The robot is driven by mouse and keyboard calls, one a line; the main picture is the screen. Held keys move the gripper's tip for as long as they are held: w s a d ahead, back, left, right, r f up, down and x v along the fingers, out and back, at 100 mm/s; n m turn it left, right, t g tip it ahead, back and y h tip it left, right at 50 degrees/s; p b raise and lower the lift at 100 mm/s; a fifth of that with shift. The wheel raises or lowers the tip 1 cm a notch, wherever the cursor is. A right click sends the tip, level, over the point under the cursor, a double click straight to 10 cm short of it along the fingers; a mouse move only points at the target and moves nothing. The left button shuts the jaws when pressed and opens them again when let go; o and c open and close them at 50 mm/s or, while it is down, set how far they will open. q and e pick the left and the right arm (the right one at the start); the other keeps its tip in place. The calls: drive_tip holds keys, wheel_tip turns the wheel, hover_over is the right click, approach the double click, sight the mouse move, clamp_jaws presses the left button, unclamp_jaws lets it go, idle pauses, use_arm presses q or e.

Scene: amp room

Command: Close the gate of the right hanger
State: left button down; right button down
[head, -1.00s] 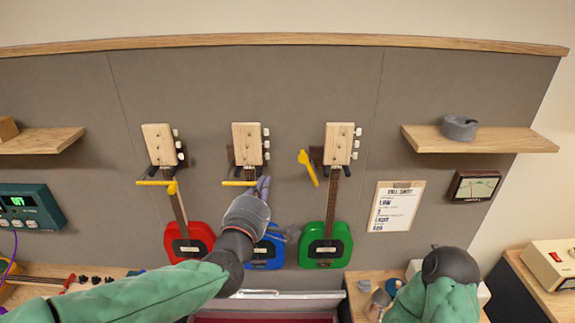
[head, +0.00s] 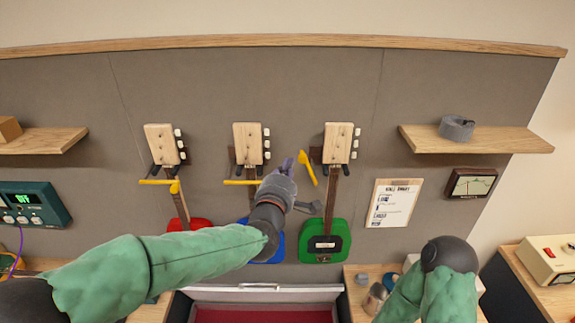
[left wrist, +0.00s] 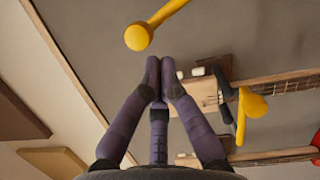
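The right hanger (head: 316,155) holds the green guitar (head: 325,242) by its pale wooden headstock. Its yellow gate (head: 307,168) is open, swung up and tilted, just left of the headstock. The gate's rounded end also shows at the top of the left wrist view (left wrist: 138,37). My left gripper (head: 287,166) is just left of the gate, apparently apart from it. In the left wrist view its purple fingers (left wrist: 160,66) are together with nothing between them.
The middle hanger's yellow gate (head: 241,183) and the left hanger's yellow gate (head: 160,182) lie across level. The blue guitar (head: 268,250) is partly behind my left arm. A clipboard (head: 393,204) hangs to the right. An open red-lined case (head: 265,313) lies below.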

use_arm(q)
drive_tip(key=shift+d+r, duration=0.1)
use_arm(e)
drive_tip(key=shift+r, duration=0.1)
use_arm(q)
drive_tip(key=shift+d+r+m+p, duration=0.15)
drive_tip(key=shift+d+m+p, duration=0.05)
drive_tip(key=shift+m+p, duration=0.2)
use_arm(e)
drive_tip(key=shift+r, duration=0.25)
